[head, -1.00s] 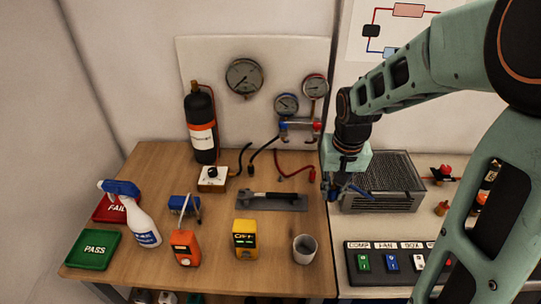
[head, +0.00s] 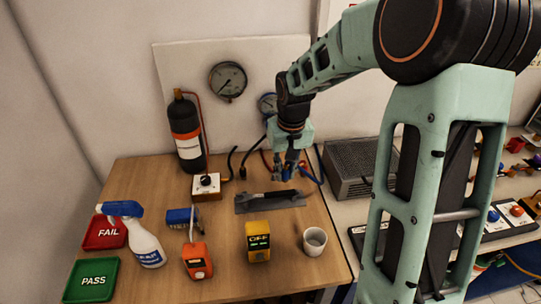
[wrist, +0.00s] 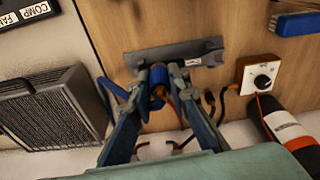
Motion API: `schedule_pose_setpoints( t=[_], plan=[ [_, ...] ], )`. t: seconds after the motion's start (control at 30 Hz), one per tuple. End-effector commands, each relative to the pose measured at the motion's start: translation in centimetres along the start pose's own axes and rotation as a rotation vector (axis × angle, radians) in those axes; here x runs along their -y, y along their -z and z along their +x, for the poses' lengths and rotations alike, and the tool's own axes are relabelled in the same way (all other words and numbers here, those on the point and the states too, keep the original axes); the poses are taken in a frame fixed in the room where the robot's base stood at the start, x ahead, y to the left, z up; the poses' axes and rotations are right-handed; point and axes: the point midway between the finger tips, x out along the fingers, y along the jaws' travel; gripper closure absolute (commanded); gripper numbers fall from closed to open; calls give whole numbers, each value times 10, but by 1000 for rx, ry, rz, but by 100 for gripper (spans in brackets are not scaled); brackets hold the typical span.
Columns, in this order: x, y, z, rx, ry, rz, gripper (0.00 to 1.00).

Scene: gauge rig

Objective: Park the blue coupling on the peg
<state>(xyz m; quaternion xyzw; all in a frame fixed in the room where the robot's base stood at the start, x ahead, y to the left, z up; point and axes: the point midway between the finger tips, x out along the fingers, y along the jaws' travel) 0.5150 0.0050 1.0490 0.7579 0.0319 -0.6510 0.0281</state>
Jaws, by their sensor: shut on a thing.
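My gripper (head: 288,174) is shut on the blue coupling (wrist: 157,90), which shows between the fingers in the wrist view with a brownish end facing the camera. A blue hose (head: 313,174) loops off to its right in the head view. The gripper is above the back of the wooden table, behind a dark tray (head: 243,208). I cannot clearly make out the peg. My gripper and arm hide most of the gauge manifold behind them.
A grey finned unit (head: 350,168) stands to the right. A black hose end (head: 243,173) and a white knob box (head: 207,187) are left of the gripper. A black cylinder (head: 186,135) stands further left. A cup (head: 315,241) and yellow meter (head: 258,241) are in front.

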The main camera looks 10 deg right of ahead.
Motion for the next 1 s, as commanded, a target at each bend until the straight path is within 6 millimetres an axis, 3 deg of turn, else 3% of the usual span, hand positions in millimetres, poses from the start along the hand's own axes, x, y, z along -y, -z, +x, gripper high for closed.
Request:
schedule_pose_setpoints(
  t=[0.03,0.2,0.4,0.63,1.0],
  plan=[
    [0,20,10,2,7,-28,100],
    [-6,79,40,4,21,-124,100],
    [-14,128,81,4,37,-224,100],
    [-18,154,108,3,46,-295,100],
    [-19,158,112,1,47,-307,100]
  ],
)
